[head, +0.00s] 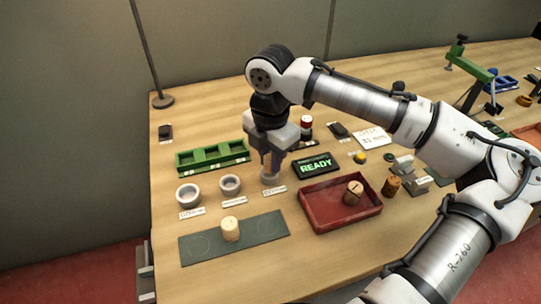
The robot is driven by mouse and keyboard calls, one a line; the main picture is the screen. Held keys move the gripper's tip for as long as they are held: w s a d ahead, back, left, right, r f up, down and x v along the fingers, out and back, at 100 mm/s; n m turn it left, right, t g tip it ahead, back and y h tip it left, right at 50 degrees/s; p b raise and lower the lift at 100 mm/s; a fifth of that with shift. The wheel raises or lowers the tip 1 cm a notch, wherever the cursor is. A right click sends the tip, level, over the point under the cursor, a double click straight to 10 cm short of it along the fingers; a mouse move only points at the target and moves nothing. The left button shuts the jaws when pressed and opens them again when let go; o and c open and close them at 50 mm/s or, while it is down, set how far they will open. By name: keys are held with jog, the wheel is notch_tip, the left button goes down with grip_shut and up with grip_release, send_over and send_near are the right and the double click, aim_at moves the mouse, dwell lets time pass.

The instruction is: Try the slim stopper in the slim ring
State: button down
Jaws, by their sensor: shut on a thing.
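My gripper (270,168) points straight down, with its fingers shut, over the rightmost and smallest-looking of three pale rings, which I take for the slim ring (270,179). What the fingers hold is hidden between them; I take it for the slim stopper. I cannot tell whether it is inside the ring or just above it. The two wider rings, a large ring (188,196) and a middle ring (230,185), stand to the left, each with a label in front.
A pale cork (230,229) stands on the dark green mat (265,226). The red tray (318,216) holds a marked cork (353,192); a darker cork (391,185) stands right of it. A green rack (190,165) and a display reading READY (316,167) flank my gripper.

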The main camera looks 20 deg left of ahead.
jog(key=shift+f, duration=0.35)
jog(key=c, duration=1.2)
grip_release()
jog(key=shift+r, duration=0.15)
notch_tip(320, 180, up, 14)
jog(key=shift+f, duration=0.2)
